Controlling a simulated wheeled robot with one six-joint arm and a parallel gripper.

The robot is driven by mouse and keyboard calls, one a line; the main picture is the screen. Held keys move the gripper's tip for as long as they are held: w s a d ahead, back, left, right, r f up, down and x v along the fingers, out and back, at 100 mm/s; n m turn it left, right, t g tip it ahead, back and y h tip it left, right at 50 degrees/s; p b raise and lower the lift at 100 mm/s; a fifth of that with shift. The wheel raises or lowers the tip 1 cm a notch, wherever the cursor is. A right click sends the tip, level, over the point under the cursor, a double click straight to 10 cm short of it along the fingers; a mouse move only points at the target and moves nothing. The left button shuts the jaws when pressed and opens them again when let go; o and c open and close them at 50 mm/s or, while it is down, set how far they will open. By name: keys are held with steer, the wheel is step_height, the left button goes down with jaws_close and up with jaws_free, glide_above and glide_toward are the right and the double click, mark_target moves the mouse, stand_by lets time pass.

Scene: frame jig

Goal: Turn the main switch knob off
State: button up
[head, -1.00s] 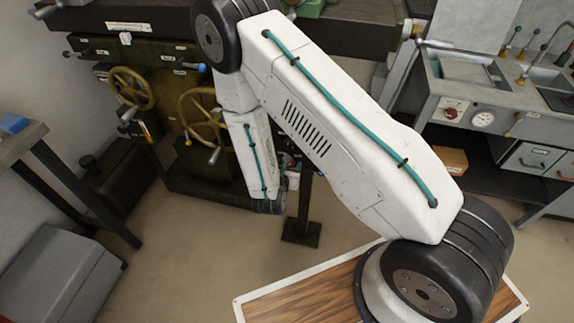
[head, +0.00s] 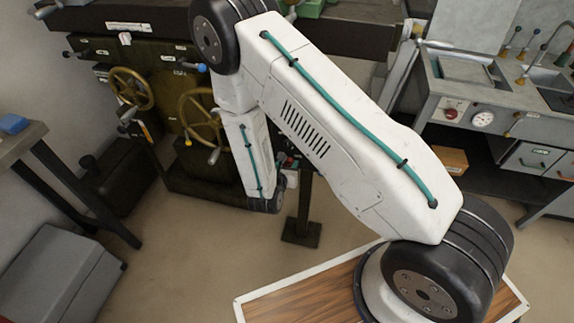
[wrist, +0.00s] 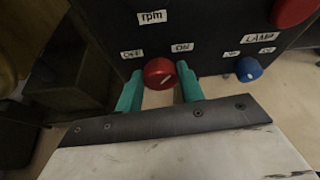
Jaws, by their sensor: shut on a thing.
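The red knob (wrist: 159,72) sits on the dark panel (wrist: 205,35) in the wrist view. An OFF label (wrist: 131,54) is at its upper left and an ON label (wrist: 182,47) at its upper right. A short white mark shows on the knob's face, slanting up to the right. My gripper (wrist: 160,92) has its two teal fingers on either side of the knob and is shut on it.
A blue lamp knob (wrist: 249,69) and a larger red part (wrist: 293,10) sit to the right on the panel. In the head view, a machine with brass handwheels (head: 203,119) stands at left behind my arm. A dark post foot (head: 301,231) stands on open floor.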

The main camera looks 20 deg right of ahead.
steer(key=n, duration=0.1)
steer(key=n+g+h, duration=0.1)
steer(key=shift+w+a+f+n+h, duration=0.1)
steer(key=shift+w+a+n+h, duration=0.05)
steer(key=shift+a+n+h, duration=0.2)
steer(key=n+h, duration=0.1)
steer(key=n, duration=0.1)
steer(key=shift+f+n+g+h, duration=0.1)
steer(key=shift+n+g+h, duration=0.2)
steer(key=shift+n+h, duration=0.05)
steer(key=n+h, duration=0.1)
steer(key=n, duration=0.2)
steer(key=shift+w+f+h, duration=0.15)
steer(key=shift+h, duration=0.25)
steer(key=shift+a+f+n+h, duration=0.15)
steer(key=shift+n+h, duration=0.55)
steer(key=shift+n, duration=1.3)
steer(key=o, duration=1)
